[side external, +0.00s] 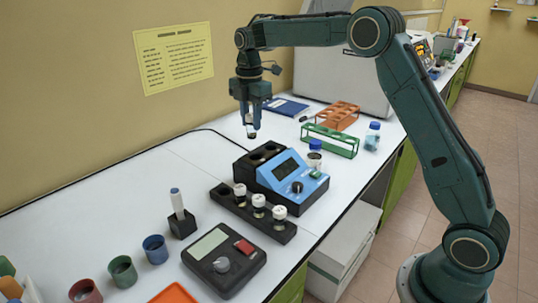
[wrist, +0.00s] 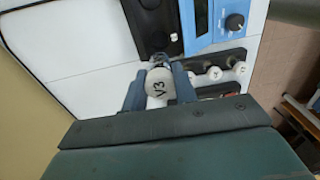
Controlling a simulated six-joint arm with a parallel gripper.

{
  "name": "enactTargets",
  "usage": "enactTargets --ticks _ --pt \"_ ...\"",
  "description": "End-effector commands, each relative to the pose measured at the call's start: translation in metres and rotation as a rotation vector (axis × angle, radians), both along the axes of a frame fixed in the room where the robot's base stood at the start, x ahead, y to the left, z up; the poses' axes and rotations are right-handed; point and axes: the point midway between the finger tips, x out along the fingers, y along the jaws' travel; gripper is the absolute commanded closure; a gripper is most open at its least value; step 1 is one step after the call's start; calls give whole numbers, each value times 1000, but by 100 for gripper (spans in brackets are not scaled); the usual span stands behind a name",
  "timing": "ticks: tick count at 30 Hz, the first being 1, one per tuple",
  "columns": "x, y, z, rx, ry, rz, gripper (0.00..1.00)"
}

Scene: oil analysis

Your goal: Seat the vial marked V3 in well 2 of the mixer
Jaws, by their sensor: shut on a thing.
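My gripper (side external: 252,112) is shut on a white-capped vial (side external: 251,130) and holds it upright in the air. In the wrist view the cap of this vial (wrist: 160,85) reads V3 and sits between the two fingers of my gripper (wrist: 161,88). The mixer has a blue panel (side external: 290,178) and a black block (side external: 242,168) with round wells in its top. The held vial is above and behind that block in the side view, apart from it. In the wrist view the block (wrist: 140,30) lies just beyond the vial. I cannot read any well numbers.
A black rack (side external: 224,201) with three white-capped vials stands in front of the mixer. A black device (side external: 222,262) with a dial is nearer the camera. Green (side external: 333,146) and orange (side external: 345,111) racks stand behind the mixer. White bench is clear left of the mixer.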

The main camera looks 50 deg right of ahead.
Motion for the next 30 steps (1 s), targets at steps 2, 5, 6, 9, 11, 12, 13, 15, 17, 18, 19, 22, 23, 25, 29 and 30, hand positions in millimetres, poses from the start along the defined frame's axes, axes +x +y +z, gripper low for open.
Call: enactTargets --ticks 2,5,6,9,11,12,13,15,17,18,19,22,23,25,29,30 --pt "-2 -7 -3 0 1 0 95" --pt "-3 -10 -4 0 -1 0 95" --pt "-3 -10 -4 0 -1 1 95" --pt "-3 -10 -5 0 -1 1 95" --pt "-3 -10 -6 0 0 1 95" --pt "-3 -10 -7 0 0 1 95" --pt "-3 -9 -7 0 0 1 95" --pt "-3 -9 -10 0 1 1 95" --pt "-3 -9 -13 0 2 1 95" --pt "-3 -9 -15 0 2 1 95" --pt "-3 -9 -17 0 1 1 95" --pt "-3 -9 -23 0 2 1 95" --pt "-3 -9 -26 0 2 1 95" --pt "-3 -9 -31 0 2 1 95" --pt "-3 -9 -41 0 2 1 95" --pt "-3 -9 -44 0 2 1 95"
